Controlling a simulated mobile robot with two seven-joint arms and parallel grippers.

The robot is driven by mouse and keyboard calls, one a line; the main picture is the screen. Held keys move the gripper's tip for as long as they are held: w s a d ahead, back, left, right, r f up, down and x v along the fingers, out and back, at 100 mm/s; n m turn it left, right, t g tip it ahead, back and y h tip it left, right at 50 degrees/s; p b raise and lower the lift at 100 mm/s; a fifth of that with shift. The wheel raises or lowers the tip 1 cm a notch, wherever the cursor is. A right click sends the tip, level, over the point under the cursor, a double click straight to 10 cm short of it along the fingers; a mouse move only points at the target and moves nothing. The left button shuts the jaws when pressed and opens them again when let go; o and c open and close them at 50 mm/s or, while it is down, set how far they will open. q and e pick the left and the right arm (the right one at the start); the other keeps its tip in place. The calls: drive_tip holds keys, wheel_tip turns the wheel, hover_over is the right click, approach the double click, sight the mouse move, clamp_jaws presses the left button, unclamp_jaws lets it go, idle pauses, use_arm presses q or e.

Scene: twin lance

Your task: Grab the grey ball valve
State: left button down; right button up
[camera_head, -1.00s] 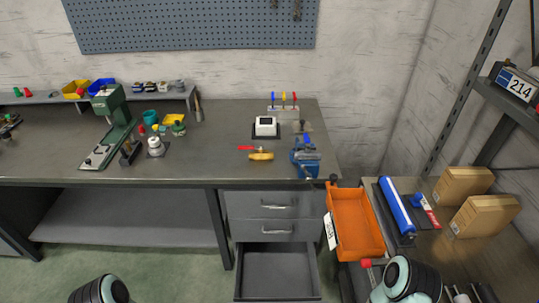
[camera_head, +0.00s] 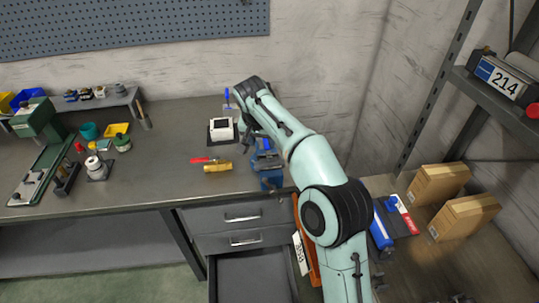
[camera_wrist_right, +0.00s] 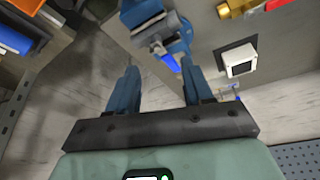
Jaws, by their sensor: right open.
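A blue vise (camera_head: 268,162) stands at the bench's front edge, partly behind my right arm; it also shows at the top of the wrist view (camera_wrist_right: 178,42). A short blue lever (camera_wrist_right: 171,63) sticks out by its grey jaws, seen between my fingertips. A grey part at the jaws may be the grey ball valve, but I cannot tell it from the vise. My right gripper (camera_wrist_right: 160,66) is open and empty, above the bench near the vise. In the head view its fingers are largely hidden by my arm. My left gripper is out of view.
A brass valve (camera_head: 217,167) with a red lever lies left of the vise. A white box (camera_head: 221,130) stands behind it. A blue-handled item (camera_head: 227,97) is at the back. An orange bin (camera_head: 312,262) and cardboard boxes (camera_head: 438,185) are at the right. A drawer (camera_head: 252,276) is open below.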

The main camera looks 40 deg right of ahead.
drive_tip(key=r, duration=0.1)
approach(269, 156)
drive_tip(key=shift+b+x, duration=0.45)
drive_tip(key=shift+x, duration=3.9)
drive_tip(key=shift+r, duration=0.1)
clamp_jaws()
